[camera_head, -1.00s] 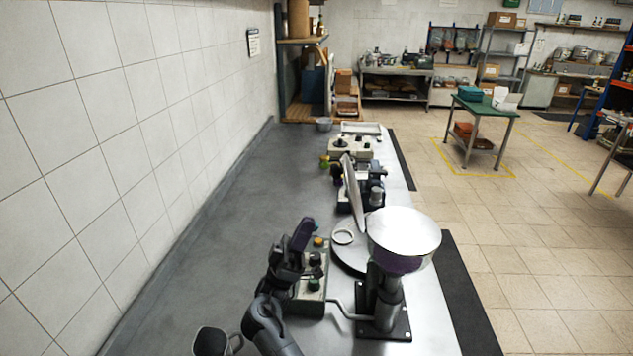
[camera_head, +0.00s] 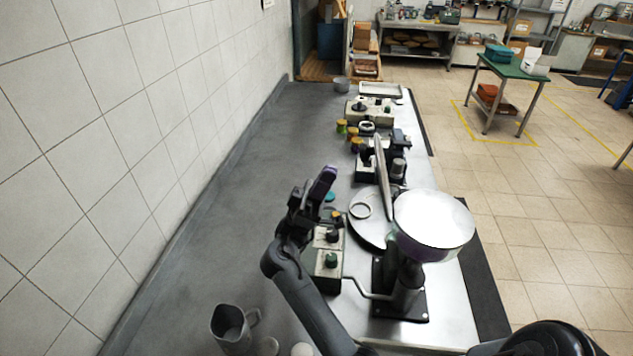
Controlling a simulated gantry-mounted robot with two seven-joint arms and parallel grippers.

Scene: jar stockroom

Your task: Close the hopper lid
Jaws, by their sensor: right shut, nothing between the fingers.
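The hopper (camera_head: 433,222) is a pale round bowl on a dark metal stand, at the right side of the bench. A thin pale disc, which looks like its lid (camera_head: 382,172), stands nearly upright at the hopper's left edge, seen almost edge-on. The hopper's top looks uncovered. My right gripper (camera_head: 322,182) is shut and empty, left of the lid and hopper and apart from both, above the bench near the control box. My left gripper is not in view.
A control box (camera_head: 328,255) with knobs sits left of the hopper stand. A round plate (camera_head: 368,232) lies behind the stand. Small machines and jars (camera_head: 355,143) stand farther back. A grey jug (camera_head: 232,325) is at the front left. The bench's left side (camera_head: 225,215) is clear.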

